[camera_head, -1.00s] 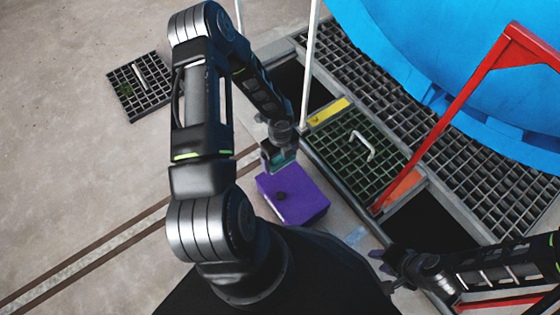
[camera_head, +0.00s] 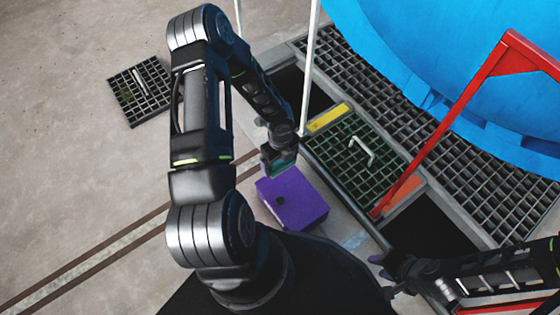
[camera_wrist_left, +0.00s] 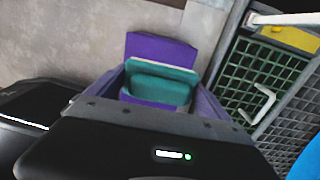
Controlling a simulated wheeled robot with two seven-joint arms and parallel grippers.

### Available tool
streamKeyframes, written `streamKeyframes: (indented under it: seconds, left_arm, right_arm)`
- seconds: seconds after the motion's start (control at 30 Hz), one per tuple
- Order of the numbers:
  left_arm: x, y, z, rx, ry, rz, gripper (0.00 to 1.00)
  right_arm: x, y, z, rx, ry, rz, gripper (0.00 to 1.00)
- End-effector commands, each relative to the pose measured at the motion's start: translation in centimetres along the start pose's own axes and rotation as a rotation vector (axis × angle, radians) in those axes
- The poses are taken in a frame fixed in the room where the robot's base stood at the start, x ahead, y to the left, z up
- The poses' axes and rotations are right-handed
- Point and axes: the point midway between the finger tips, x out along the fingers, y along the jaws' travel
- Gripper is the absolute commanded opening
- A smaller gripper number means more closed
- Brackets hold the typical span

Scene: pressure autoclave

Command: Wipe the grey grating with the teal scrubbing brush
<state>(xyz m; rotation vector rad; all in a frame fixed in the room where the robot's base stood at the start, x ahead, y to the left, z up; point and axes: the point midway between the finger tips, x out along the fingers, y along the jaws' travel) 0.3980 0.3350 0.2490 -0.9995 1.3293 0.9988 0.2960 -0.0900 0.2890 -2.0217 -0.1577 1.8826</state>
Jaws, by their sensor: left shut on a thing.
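My left gripper (camera_head: 280,162) is shut on the teal scrubbing brush (camera_wrist_left: 160,84), which sits between its purple fingers in the left wrist view. In the head view the brush (camera_head: 284,166) hangs over or just beside the far end of a purple box (camera_head: 300,204); I cannot tell if they touch. A grating with a dark green tint and a pale handle (camera_head: 340,172) lies to the right of the brush, apart from it. A smaller grey grating (camera_head: 150,92) with a handle and a greenish patch lies on the floor at far left. My right gripper (camera_head: 383,268) looks open and empty.
Dark open pits (camera_head: 430,228) lie on both sides of the green-tinted grating. A red frame (camera_head: 440,130) and a white post (camera_head: 309,70) stand near it. The big blue vessel (camera_head: 450,60) fills the upper right.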

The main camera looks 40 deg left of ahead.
Motion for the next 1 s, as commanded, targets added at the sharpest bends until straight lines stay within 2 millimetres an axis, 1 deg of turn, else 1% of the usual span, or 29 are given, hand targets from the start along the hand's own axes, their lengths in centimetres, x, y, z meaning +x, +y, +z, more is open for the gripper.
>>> streamKeyframes:
  seconds: [0.03,0.1,0.27,0.37,0.47,0.57,0.63,0.67,0.7,0.73,0.77,0.8,0.87,0.9,0.97,1.0]
  left_arm:
    - [0.0,0.0,0.0,0.000,0.000,0.000,0.63]
    - [0.0,0.0,0.0,0.000,0.000,0.000,0.58]
    - [-0.2,-0.3,0.3,-0.018,-0.002,-0.001,0.58]
    - [-0.8,-1.1,1.2,-0.074,-0.003,-0.003,0.58]
    - [-2.3,-3.0,2.8,-0.192,-0.005,-0.007,0.58]
    - [-4.9,-6.0,4.5,-0.382,-0.004,-0.011,0.58]
    - [-7.5,-8.5,5.4,-0.549,-0.004,-0.012,0.58]
    - [-8.8,-9.7,5.6,-0.628,-0.002,-0.013,0.58]
    - [-10.7,-11.3,5.7,-0.736,-0.001,-0.014,0.58]
    - [-12.1,-12.5,5.6,-0.818,-0.001,-0.015,0.58]
    - [-13.6,-13.6,5.3,-0.900,0.000,-0.014,0.58]
    - [-15.6,-15.0,4.8,-1.006,0.000,-0.015,0.58]
    - [-18.6,-17.1,3.7,-1.156,0.002,-0.014,0.58]
    - [-20.5,-18.2,2.8,-1.251,0.003,-0.013,0.58]
    - [-23.4,-19.9,1.2,-1.385,0.005,-0.012,0.58]
    - [-25.2,-20.7,0.1,-1.464,0.005,-0.011,0.58]
  right_arm:
    - [0.0,0.0,0.0,0.000,0.000,0.000,0.36]
    - [0.0,0.0,0.0,0.000,0.000,0.000,0.36]
    - [0.0,0.0,0.0,0.000,0.000,0.000,0.36]
    - [0.0,0.0,0.0,0.000,0.000,0.000,0.36]
    - [0.0,0.0,0.0,0.000,0.000,0.000,0.36]
    - [0.0,0.0,0.0,0.000,0.000,0.000,0.36]
    - [0.0,0.0,0.0,0.000,0.000,0.000,0.36]
    - [0.0,0.0,0.0,0.000,0.000,0.000,0.36]
    - [0.0,0.0,0.0,0.000,0.000,0.000,0.36]
    - [0.0,0.0,0.0,0.000,0.000,0.000,0.36]
    - [0.0,0.0,0.0,0.000,0.000,0.000,0.36]
    - [0.0,0.0,0.0,0.000,0.000,0.000,0.36]
    - [0.0,0.0,0.0,0.000,0.000,0.000,0.36]
    - [0.0,0.0,0.0,0.000,0.000,0.000,0.36]
    - [0.0,0.0,0.0,0.000,0.000,0.000,0.36]
    - [0.0,0.0,0.0,0.000,0.000,0.000,0.36]
